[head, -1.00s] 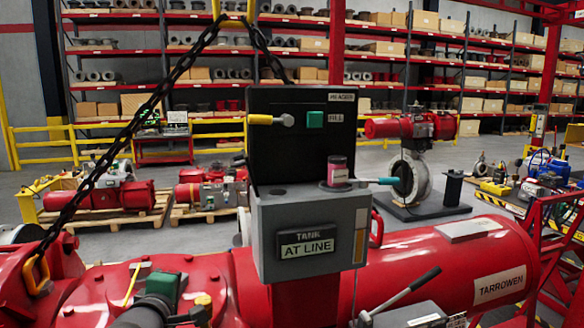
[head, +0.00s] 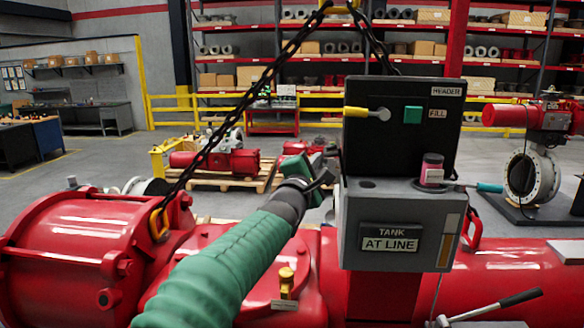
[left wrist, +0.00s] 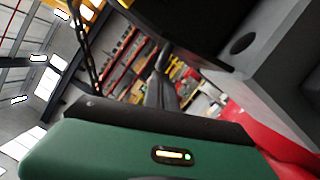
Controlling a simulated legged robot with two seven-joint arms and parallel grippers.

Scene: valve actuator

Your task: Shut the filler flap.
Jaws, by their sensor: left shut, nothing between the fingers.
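The grey tank box (head: 395,252), labelled "TANK AT LINE", has a dark panel (head: 390,145) standing upright at its back. I cannot tell for sure which part is the filler flap. A dark round hole (head: 367,184) is in the box's top at left; it also shows in the left wrist view (left wrist: 243,43). The panel carries a yellow-handled lever (head: 366,113) and a green button (head: 413,114). My left gripper (head: 328,174) is shut and empty, left of the box.
A chain (head: 225,125) hangs down left of the box to a yellow ring on the red actuator (head: 70,250). A black-handled lever (head: 495,307) sticks up at the lower right. Shelves and yellow rails stand far behind.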

